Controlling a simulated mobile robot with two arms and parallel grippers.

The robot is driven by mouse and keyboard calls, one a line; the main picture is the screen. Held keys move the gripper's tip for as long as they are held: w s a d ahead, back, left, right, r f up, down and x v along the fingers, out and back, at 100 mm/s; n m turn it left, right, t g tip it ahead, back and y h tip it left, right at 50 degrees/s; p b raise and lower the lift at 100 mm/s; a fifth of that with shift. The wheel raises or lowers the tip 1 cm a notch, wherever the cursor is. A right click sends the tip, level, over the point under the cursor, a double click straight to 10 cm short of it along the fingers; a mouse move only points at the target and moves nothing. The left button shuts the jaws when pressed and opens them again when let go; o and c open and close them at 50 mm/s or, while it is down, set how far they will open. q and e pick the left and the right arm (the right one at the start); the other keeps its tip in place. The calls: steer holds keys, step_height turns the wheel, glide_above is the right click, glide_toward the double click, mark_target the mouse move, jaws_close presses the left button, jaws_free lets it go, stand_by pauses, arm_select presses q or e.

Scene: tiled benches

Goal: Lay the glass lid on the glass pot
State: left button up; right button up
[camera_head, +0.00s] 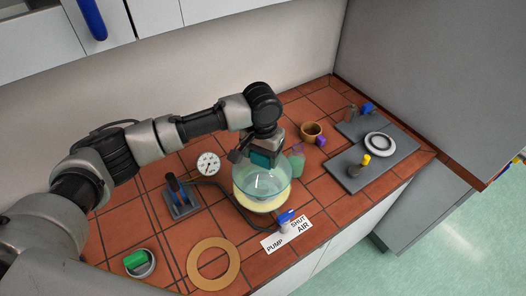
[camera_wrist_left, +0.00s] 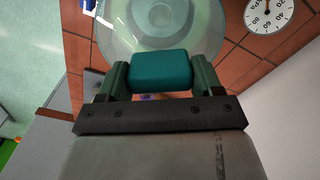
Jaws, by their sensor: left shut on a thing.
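My left gripper (camera_head: 264,152) is shut on the teal knob (camera_wrist_left: 160,70) of the clear glass lid (camera_wrist_left: 120,38). In the head view the lid and the round glass pot (camera_head: 262,190) overlap as one see-through shape under the gripper. A pale yellow disc shows in the lower part of the pot. I cannot tell whether the lid touches the pot's rim or hangs just above it. My right gripper is in neither view.
A dial gauge (camera_head: 207,163), a lever block (camera_head: 181,200) and a tan ring (camera_head: 213,264) are left of the pot. A PUMP/SHUT/AIR label (camera_head: 286,234) with a blue valve is in front.

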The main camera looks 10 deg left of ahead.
mark_target(262, 168)
arm_select(q)
steer(key=shift+d+r, duration=0.1)
steer(key=shift+r+p, duration=0.1)
steer(key=shift+p, duration=0.55)
step_height(262, 168, down, 3)
steer(key=shift+f+b, duration=0.15)
steer(key=shift+b, duration=0.2)
step_height(262, 168, down, 2)
steer(key=shift+f, duration=0.5)
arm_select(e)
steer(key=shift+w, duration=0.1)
arm_select(q)
steer(key=shift+r+p, duration=0.1)
steer(key=shift+p, duration=0.2)
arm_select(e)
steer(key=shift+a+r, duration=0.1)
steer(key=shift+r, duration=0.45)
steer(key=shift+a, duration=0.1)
